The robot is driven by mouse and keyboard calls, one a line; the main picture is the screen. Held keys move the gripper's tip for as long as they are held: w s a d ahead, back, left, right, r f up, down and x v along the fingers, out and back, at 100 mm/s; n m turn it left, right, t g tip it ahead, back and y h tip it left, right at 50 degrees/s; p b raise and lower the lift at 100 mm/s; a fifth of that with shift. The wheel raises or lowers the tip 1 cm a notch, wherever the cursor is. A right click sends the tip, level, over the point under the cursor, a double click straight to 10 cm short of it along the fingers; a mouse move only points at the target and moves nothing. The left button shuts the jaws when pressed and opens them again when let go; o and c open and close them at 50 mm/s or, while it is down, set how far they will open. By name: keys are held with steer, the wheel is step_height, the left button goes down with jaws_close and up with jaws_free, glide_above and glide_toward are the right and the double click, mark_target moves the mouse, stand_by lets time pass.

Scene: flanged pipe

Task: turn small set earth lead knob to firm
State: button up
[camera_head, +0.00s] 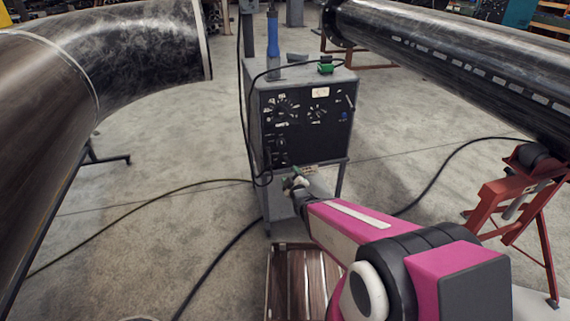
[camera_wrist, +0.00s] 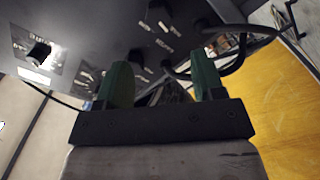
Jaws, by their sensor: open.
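A grey welding set (camera_head: 252,92) with a black front panel (camera_head: 335,138) stands upright in the middle of the head view. The panel has a larger dial knob (camera_head: 282,111) at left and a smaller dial knob (camera_head: 318,113) at right. The labels are too small to read, so I cannot tell which is the earth lead knob. My gripper (camera_head: 295,180) is low in front of the panel's lower left part. In the wrist view my gripper (camera_wrist: 165,80) has two green fingers apart, with no knob between them. A black knob on a pale scale (camera_wrist: 40,52) shows at upper left there.
A cable (camera_wrist: 240,55) and sockets are close beyond the fingers. A green item (camera_head: 325,67) lies on the set's top. Large pipes (camera_head: 140,45) and (camera_head: 450,50) flank it. A red stand (camera_head: 515,200) is at right. Cables cross the floor.

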mark_target(285, 162)
steer(key=x, duration=0.9)
steer(key=shift+w, duration=0.2)
steer(key=c, duration=0.9)
